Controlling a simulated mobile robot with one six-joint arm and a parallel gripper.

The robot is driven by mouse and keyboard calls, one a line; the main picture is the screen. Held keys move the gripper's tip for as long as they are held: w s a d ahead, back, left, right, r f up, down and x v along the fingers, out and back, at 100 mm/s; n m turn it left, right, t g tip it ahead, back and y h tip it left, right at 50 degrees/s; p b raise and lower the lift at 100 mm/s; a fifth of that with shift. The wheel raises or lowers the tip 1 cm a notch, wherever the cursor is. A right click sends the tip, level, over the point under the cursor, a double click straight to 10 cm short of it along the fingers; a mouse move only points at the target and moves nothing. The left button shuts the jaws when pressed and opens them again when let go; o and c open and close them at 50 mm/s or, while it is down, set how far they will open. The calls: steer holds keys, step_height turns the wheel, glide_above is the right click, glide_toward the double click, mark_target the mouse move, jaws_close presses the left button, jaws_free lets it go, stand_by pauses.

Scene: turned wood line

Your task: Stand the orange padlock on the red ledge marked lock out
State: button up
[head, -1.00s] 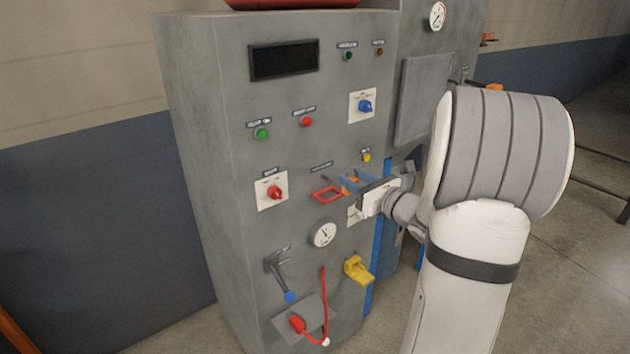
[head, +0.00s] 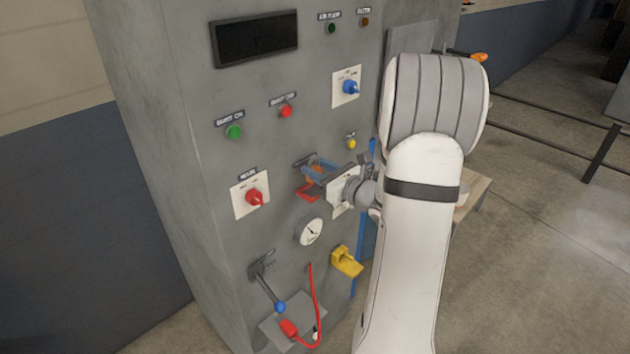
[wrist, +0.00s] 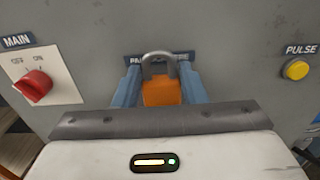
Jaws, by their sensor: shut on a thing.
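The orange padlock (wrist: 162,93) is upright between my gripper's two blue fingers, its grey shackle up, in the wrist view. My gripper (head: 318,167) is shut on it, close to the grey cabinet front in the head view. The padlock shows there only as a small orange patch (head: 317,171). The red ledge (head: 307,192) juts from the cabinet just below the fingers and is partly covered by them. In the wrist view the ledge is hidden. I cannot tell whether the padlock touches it. A dark label (wrist: 184,57) behind the shackle is partly covered.
The red MAIN switch (head: 254,196) is left of the gripper, the yellow PULSE button (head: 351,143) to the right.

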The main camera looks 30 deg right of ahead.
mark_target(314, 191)
step_height(314, 191, down, 3)
steer(key=shift+f, duration=0.2)
steer(key=shift+f, duration=0.15)
steer(key=shift+f, duration=0.15)
steer(key=o, duration=1)
steer(key=shift+s, duration=0.1)
steer(key=shift+o, duration=0.2)
